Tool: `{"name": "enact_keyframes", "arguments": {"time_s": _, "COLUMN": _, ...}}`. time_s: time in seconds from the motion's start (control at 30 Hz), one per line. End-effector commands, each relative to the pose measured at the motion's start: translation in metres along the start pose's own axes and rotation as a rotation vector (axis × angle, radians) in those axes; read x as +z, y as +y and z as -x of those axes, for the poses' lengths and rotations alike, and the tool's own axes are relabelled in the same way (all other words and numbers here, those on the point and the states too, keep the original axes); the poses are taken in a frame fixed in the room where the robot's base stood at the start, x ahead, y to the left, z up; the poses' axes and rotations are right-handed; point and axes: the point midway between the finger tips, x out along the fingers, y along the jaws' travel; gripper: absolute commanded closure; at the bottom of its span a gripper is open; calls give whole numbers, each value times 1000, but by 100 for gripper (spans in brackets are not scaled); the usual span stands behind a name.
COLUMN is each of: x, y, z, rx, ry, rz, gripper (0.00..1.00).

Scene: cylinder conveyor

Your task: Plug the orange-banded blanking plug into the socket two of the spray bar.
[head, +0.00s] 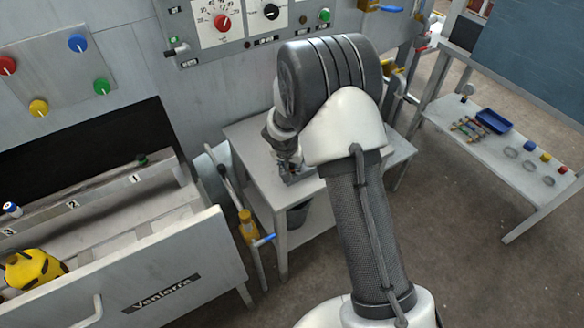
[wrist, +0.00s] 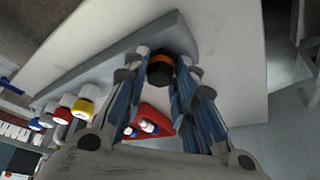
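The orange-banded blanking plug (wrist: 160,72) is dark with an orange ring. In the wrist view it stands at the end of a grey rack (wrist: 112,58), between my gripper's fingers. My gripper (wrist: 165,66) looks open, with a finger on each side of the plug and a gap at the right; contact is unclear. In the head view my gripper (head: 288,168) is low over a small grey table, and my arm hides the plug. The spray bar (head: 105,190) lies at the left with labels 1, 2 and 3. Socket two (head: 73,204) shows only its label clearly, with no plug visible there.
A green plug (head: 142,160) is by label 1 and a white-and-blue one (head: 12,209) by label 3. A red tray (wrist: 153,112) holds small parts. A yellow-handled tool (head: 247,225) leans between trough and table (head: 250,135).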

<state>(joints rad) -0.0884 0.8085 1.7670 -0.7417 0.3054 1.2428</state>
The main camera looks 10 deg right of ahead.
Motion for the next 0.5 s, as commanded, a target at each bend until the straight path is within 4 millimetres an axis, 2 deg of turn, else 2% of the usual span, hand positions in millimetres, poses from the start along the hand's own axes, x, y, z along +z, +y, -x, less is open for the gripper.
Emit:
{"name": "enact_keyframes", "arguments": {"time_s": 0.23, "x": 0, "y": 0, "z": 0, "rx": 0, "ry": 0, "rz": 0, "gripper": 95}}
{"name": "enact_keyframes", "arguments": {"time_s": 0.5, "x": -1, "y": 0, "z": 1, "rx": 0, "ry": 0, "rz": 0, "gripper": 96}}
